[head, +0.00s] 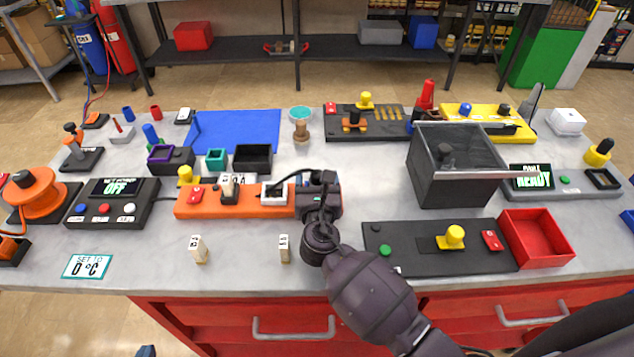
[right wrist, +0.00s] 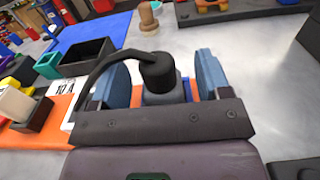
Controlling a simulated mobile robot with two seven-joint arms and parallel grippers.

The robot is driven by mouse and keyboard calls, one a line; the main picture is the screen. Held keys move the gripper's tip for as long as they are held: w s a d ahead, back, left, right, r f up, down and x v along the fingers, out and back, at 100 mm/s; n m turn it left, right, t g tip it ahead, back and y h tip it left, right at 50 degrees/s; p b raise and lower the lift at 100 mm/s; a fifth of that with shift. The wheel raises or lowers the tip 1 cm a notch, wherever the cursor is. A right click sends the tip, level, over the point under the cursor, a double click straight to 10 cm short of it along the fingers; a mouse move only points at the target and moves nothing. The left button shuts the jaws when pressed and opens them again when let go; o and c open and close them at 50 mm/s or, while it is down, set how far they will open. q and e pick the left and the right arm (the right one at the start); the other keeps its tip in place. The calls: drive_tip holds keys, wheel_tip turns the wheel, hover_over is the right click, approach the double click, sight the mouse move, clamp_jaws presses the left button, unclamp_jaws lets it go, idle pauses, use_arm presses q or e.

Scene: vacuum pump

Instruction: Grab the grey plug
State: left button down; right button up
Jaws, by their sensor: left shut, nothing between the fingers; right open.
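The grey plug (right wrist: 160,94) has a black cap and a black cable that curves off to the left. In the right wrist view it stands between the two blue fingers of my right gripper (right wrist: 165,82), which is open around it. I cannot tell if either finger touches it. In the head view my right gripper (head: 328,190) is at the right end of the orange base (head: 250,204) and hides most of the plug; the cable (head: 295,176) runs left to a white block (head: 274,193). Only the blue tip of my left gripper (head: 147,351) shows at the bottom edge, shut and empty.
A black box (head: 253,158) and a teal box (head: 216,159) stand behind the orange base. A dark panel with a yellow knob (head: 453,236) and a red tray (head: 538,237) lie to the right. Small white labelled blocks (head: 198,249) stand in front.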

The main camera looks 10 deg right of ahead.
drive_tip(key=shift+w, duration=0.4)
drive_tip(key=c, duration=1)
drive_tip(key=shift+c, duration=0.2)
